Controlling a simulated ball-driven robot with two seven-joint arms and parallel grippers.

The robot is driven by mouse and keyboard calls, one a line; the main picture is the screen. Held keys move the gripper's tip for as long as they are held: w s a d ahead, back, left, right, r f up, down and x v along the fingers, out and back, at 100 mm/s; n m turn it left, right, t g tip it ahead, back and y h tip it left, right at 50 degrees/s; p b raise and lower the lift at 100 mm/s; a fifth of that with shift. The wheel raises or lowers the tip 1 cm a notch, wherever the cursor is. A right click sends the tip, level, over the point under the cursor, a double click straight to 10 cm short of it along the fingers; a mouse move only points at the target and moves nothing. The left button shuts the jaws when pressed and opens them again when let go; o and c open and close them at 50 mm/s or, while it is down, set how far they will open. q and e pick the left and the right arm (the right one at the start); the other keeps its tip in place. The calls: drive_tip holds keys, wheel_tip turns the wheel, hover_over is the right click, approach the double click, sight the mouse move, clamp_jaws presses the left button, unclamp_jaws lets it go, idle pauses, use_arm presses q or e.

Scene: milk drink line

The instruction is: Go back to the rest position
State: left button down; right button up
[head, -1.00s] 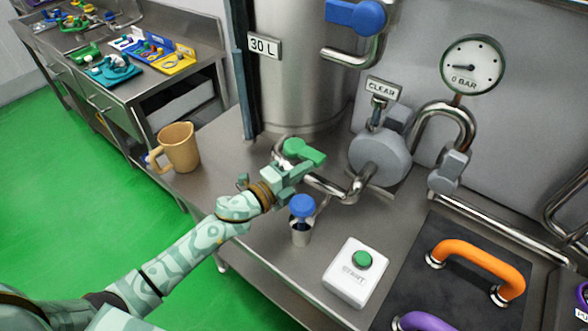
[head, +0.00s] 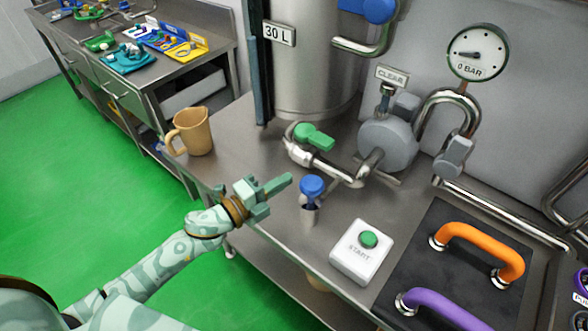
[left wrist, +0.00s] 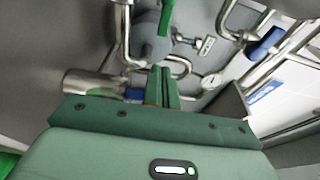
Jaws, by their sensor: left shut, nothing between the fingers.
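My left gripper (head: 277,188) is shut and empty in the head view. It hangs over the front edge of the steel counter (head: 232,137), left of the small blue-topped tap and apart from it. In the left wrist view its closed fingers (left wrist: 164,86) point at the pipework. My right gripper is in neither view.
A green-handled valve (head: 314,136) and the blue-topped tap (head: 312,190) stand close beyond my left gripper. A tan jug (head: 191,131) stands at the counter's left. A START button box (head: 362,252), orange handle (head: 482,248) and purple handle (head: 445,309) are to the right. Green floor lies open at left.

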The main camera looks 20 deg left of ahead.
use_arm(q)
drive_tip(key=s+a+f+n+g+y, duration=0.1)
drive_tip(key=s+a+n+g+y, duration=0.3)
drive_tip(key=s+a+n+y, duration=0.4)
drive_tip(key=s+a+f+n+g+y, duration=0.2)
drive_tip(key=s+a+n+g+y, duration=0.3)
drive_tip(key=s+n, duration=0.55)
drive_tip(key=s+d+f+g+h, duration=0.1)
drive_tip(key=s+d+f, duration=0.15)
drive_tip(key=f, duration=0.75)
drive_tip(key=s+d+f+g, duration=0.1)
drive_tip(key=s+f, duration=0.2)
drive_tip(key=f, duration=0.6)
drive_tip(key=s+d+f+g+h, duration=0.1)
drive_tip(key=s+d+f, duration=0.15)
drive_tip(key=f, duration=0.75)
drive_tip(key=s+f+n+g, duration=0.1)
drive_tip(key=s+f, duration=0.5)
drive_tip(key=s, duration=0.3)
drive_tip(key=s+f+n+g+h, duration=0.1)
drive_tip(key=s+f, duration=0.4)
drive_tip(key=s, duration=0.4)
drive_tip(key=shift+a+f, duration=0.3)
drive_tip(key=shift+f, duration=0.1)
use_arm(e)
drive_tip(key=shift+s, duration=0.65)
